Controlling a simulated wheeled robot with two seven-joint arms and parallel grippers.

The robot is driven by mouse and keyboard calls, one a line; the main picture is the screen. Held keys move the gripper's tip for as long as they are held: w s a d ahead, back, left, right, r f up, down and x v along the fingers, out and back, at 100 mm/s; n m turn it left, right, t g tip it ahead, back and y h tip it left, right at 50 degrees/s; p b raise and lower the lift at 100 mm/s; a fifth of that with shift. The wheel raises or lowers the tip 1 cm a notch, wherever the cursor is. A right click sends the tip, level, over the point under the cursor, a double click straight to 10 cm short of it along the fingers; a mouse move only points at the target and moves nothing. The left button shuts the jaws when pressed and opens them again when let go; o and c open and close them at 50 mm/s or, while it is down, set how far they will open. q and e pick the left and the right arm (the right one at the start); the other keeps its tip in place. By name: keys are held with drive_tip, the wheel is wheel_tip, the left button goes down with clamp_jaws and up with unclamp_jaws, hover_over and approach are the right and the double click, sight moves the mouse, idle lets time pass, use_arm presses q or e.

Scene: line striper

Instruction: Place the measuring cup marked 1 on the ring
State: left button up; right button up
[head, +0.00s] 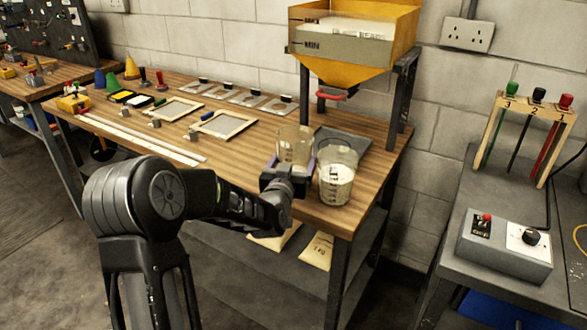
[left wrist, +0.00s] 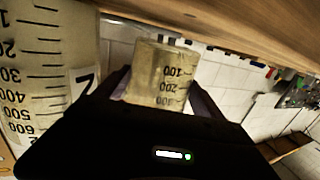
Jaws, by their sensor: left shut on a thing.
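My left gripper (head: 287,172) is shut around the lower part of a clear measuring cup (head: 294,143) near the front right of the bench. In the left wrist view this cup (left wrist: 163,73) sits between the fingers with its scale showing; no 1 mark can be read. Whether it touches the bench is unclear. A larger clear measuring cup (head: 338,172) with pale contents stands just right of the gripper; it also shows close by in the left wrist view (left wrist: 38,75), with a big digit that is hard to read. I cannot clearly make out the ring. My right gripper is out of view.
A yellow hopper (head: 352,62) with a red curved piece (head: 331,95) below it stands over a grey tray (head: 350,143) behind the cups. Framed screens (head: 222,124) and white strips (head: 150,138) lie left. A control box (head: 505,245) stands on the right bench.

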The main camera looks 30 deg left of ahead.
use_arm(q)
wheel_tip(320, 180, down, 2)
drive_tip(key=shift+f, duration=0.15)
drive_tip(key=o, duration=1.8)
drive_tip(key=shift+r, duration=0.25)
drive_tip(key=b+v, duration=0.1)
drive_tip(key=v, duration=1.1)
drive_tip(key=shift+f+b, duration=0.15)
drive_tip(key=shift+b, duration=0.25)
